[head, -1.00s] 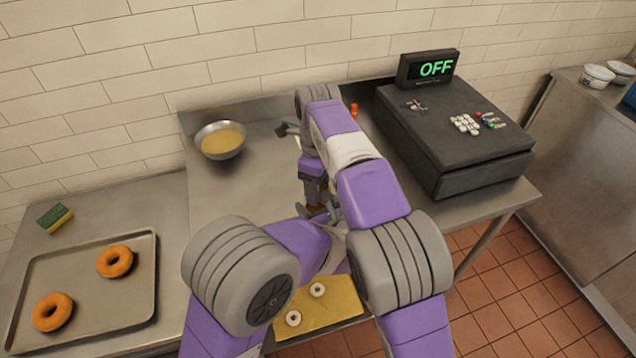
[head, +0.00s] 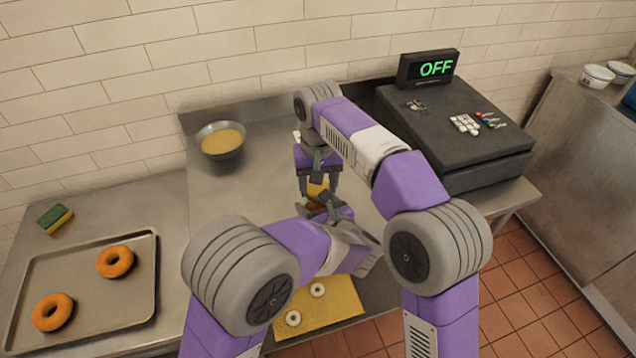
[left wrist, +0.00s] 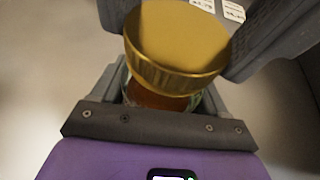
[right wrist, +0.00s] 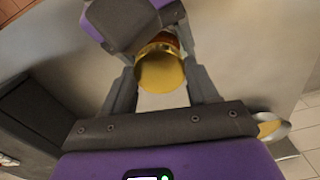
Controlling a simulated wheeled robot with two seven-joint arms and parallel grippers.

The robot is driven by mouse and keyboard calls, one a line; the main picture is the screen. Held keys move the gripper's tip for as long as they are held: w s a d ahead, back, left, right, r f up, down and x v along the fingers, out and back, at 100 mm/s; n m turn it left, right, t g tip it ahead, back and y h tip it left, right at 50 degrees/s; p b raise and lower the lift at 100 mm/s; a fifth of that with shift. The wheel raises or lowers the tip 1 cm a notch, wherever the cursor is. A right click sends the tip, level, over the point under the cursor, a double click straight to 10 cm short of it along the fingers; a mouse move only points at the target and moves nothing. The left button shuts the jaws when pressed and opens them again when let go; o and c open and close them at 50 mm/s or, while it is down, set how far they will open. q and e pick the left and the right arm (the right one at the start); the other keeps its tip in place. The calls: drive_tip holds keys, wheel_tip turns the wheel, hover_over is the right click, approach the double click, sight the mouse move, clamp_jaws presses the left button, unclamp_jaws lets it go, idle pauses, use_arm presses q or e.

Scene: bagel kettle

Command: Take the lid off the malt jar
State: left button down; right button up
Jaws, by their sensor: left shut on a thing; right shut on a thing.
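The malt jar shows as amber glass (left wrist: 160,101) under a round gold lid (left wrist: 178,45) in the left wrist view. The lid also shows in the right wrist view (right wrist: 160,70). In the head view the jar and lid are a small gold patch (head: 317,189) between my grippers, mostly covered. My left gripper (head: 322,206) is shut on the jar's body from the near side, below the lid. My right gripper (head: 318,178) comes from above and is shut on the lid. The lid is over the jar; I cannot tell whether it is seated or raised.
A bowl of yellowish mix (head: 221,141) stands on the steel counter at the back left. A black cash register (head: 455,130) stands at the right. A yellow board (head: 335,305) with two pale rings lies in front. A tray (head: 140,290) with two bagels is at the left.

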drive_tip(key=n, duration=2.4)
drive_tip(key=shift+r, duration=0.1)
drive_tip(key=shift+r, duration=0.15)
drive_tip(key=shift+r, duration=0.95)
